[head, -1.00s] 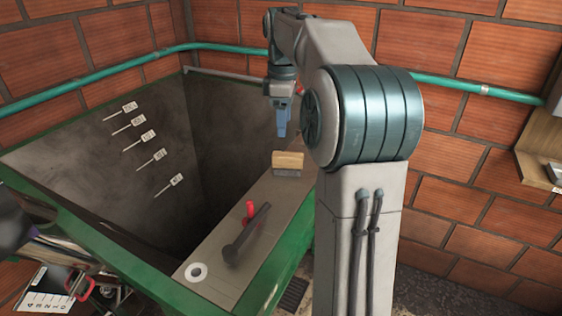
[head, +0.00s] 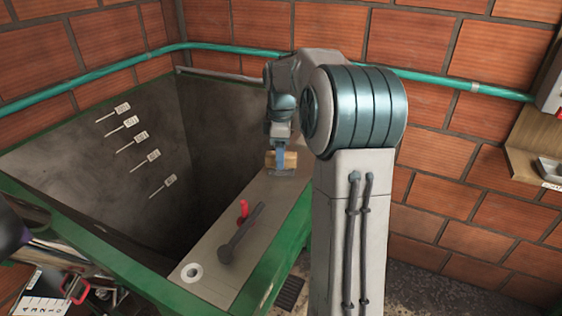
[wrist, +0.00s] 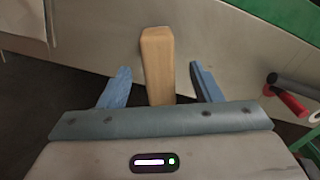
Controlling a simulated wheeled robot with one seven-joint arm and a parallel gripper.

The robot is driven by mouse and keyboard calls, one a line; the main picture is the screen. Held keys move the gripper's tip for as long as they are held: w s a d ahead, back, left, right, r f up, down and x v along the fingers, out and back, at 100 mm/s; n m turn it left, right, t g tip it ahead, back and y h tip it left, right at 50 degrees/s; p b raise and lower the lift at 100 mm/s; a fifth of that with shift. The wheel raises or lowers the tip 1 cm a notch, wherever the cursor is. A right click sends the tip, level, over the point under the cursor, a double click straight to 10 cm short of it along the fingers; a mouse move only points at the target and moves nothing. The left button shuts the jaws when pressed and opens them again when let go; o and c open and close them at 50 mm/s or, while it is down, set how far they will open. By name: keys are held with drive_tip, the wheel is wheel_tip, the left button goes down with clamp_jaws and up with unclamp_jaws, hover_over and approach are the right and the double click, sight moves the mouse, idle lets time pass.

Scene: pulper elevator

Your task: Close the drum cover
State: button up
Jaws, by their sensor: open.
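I cannot clearly make out the drum cover. At the lower left of the head view there is a shiny metal rounded body (head: 40,238) with a red latch-like handle (head: 76,290), partly cut off by the frame. My gripper (head: 280,160) is over the far end of the grey ledge (head: 215,262) of the green hopper. In the wrist view its two blue fingers (wrist: 160,72) are apart, one on each side of a wooden block (wrist: 158,62). The block also shows in the head view (head: 291,160), partly behind the fingers. I cannot tell whether they touch it.
The open hopper pit (head: 215,130) lies left of the ledge. Brick walls and a green pipe (head: 420,78) are behind.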

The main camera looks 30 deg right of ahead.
drive_tip(key=shift+f, duration=1.5)
drive_tip(key=c, duration=1.2)
drive_tip(key=shift+r, duration=0.15)
drive_tip(key=shift+w+r, duration=0.1)
drive_tip(key=shift+r, duration=0.5)
drive_tip(key=r, duration=0.1)
drive_tip(key=r+b, duration=0.1)
drive_tip(key=r, duration=0.1)
drive_tip(key=shift+s+d, duration=0.15)
drive_tip(key=shift+s, duration=0.2)
drive_tip(key=s+d+r, duration=0.1)
drive_tip(key=s+r, duration=0.1)
drive_tip(key=s, duration=0.1)
drive_tip(key=s+d+r+b, duration=0.1)
drive_tip(key=s+r, duration=0.1)
drive_tip(key=s, duration=0.2)
drive_tip(key=s+d+r+b, duration=0.1)
drive_tip(key=s+r, duration=0.1)
drive_tip(key=s, duration=0.1)
drive_tip(key=shift+s+r, duration=0.3)
drive_tip(key=shift+s, duration=0.05)
